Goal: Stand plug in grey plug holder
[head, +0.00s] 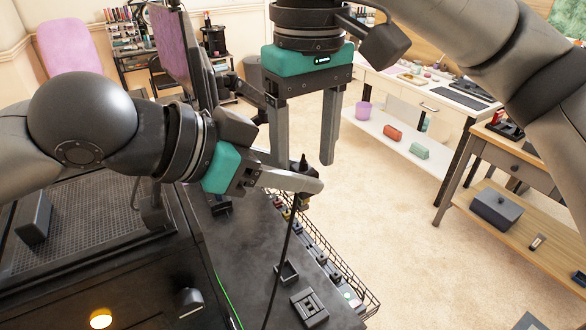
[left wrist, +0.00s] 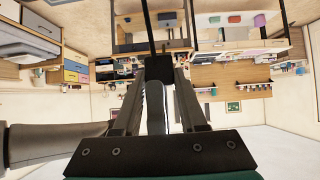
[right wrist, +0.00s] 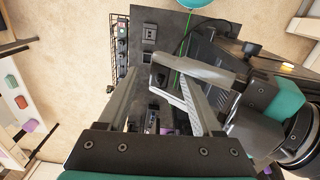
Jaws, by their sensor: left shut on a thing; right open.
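My left gripper (head: 304,182) is shut on a black plug (head: 303,163), held above the dark table. The plug's top sticks up above the fingers and its black cable (head: 282,262) hangs down. The left wrist view shows the plug (left wrist: 160,67) between the fingertips. My right gripper (head: 301,178) is open, pointing down, with its fingers around the area of the left fingertips; contact with the plug cannot be told. A small square dark grey holder (head: 287,272) with an open top stands on the table, empty. A larger grey slotted block (head: 309,308) lies nearer; which is the plug holder is unclear.
A black wire basket (head: 345,290) with several small items runs along the table's right edge. A monitor (head: 172,45) stands at the back. A green cable (head: 228,300) lies on the table. Open floor lies to the right.

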